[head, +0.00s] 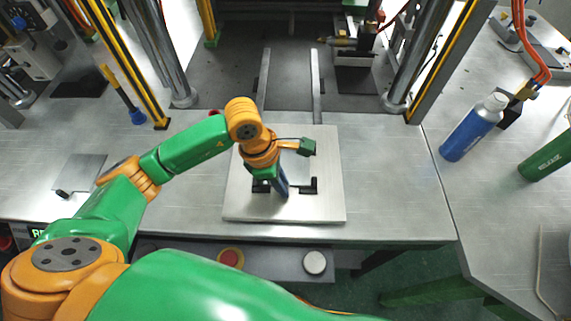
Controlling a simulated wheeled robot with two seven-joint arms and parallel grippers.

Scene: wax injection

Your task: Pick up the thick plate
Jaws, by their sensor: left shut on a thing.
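The thick plate (326,207) is a large, square, silvery slab in the middle of the bench, near its front edge. My left gripper (284,186) points down over the middle of the plate. It is shut on the plate as far as I can see, with black angular pieces (309,187) showing on either side of it. The wrist and a dark blue part hide the exact contact. I cannot tell if the plate is raised off the bench. My right gripper is not in view.
Two metal rails (317,85) run back from the plate between upright steel posts. A blue bottle (470,131) and a green cylinder (548,156) are on the right. A small grey plate (80,171) lies on the left. Bench beside the plate (394,190) is clear.

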